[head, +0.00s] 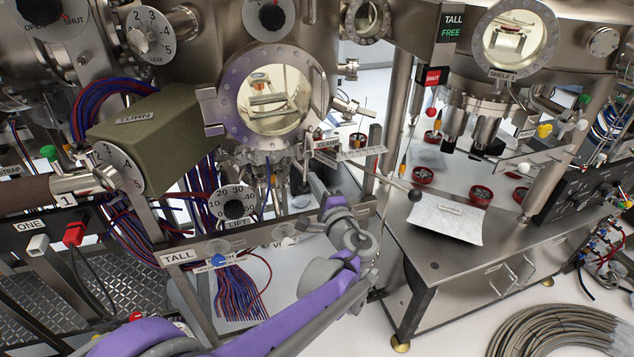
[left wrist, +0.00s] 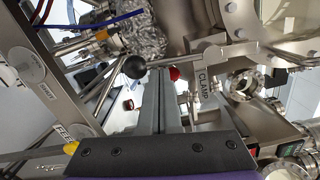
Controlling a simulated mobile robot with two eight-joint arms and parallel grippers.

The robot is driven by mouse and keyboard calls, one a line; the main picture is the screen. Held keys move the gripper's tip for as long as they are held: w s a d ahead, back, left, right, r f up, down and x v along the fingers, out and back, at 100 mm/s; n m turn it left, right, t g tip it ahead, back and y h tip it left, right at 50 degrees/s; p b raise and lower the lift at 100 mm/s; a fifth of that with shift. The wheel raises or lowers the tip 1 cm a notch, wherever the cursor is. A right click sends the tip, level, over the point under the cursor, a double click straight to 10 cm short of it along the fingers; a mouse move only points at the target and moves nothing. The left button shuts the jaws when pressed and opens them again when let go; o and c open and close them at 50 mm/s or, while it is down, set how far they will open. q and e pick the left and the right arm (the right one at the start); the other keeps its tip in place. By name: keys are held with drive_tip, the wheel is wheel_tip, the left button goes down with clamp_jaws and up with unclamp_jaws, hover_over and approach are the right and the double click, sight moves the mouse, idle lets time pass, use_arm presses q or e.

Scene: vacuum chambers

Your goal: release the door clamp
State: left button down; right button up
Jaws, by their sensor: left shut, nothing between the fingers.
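The chamber door (head: 226,97) is a round window in a purple-tinted bolted ring; it looks closed. The clamp (head: 328,143), a labelled metal piece, sits at the door's lower right edge. In the left wrist view the clamp's label (left wrist: 203,83) reads sideways. A metal rod beside it ends in a black ball knob (left wrist: 134,67); a black ball (head: 414,194) on a rod also shows in the head view. My left gripper (head: 318,178) is shut and empty, below the clamp. In the left wrist view its fingers (left wrist: 160,75) lie together beside the ball. Contact cannot be told.
A steel bench (head: 440,262) with a white sheet (head: 447,219) stands right of my left arm. A green TURN box (head: 150,130) and cable bundles crowd the left. A rail marked TALL (head: 180,257) runs below. Coiled hose (head: 560,330) lies on the floor at lower right.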

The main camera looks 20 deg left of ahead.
use_arm(q)
drive_tip(key=a+m, duration=0.1)
drive_tip(key=s+m, duration=0.1)
drive_tip(key=m, duration=0.1)
drive_tip(key=shift+s+a, duration=0.1)
drive_tip(key=shift+a, duration=0.25)
drive_tip(key=s+a+r+m, duration=0.2)
drive_tip(key=a+r+m, duration=0.1)
drive_tip(key=m, duration=0.7)
drive_tip(key=shift+s+a+r+t+p, duration=0.3)
drive_tip(key=shift+s+a+t+p, duration=0.1)
drive_tip(key=shift+a, duration=0.1)
drive_tip(key=shift+r, duration=0.1)
drive_tip(key=s+d+f+b, duration=0.3)
drive_tip(key=s+d, duration=0.3)
drive_tip(key=s, duration=0.2)
drive_tip(key=shift+s+d+f, duration=0.2)
drive_tip(key=shift+d+f, duration=0.15)
drive_tip(key=shift+f, duration=0.3)
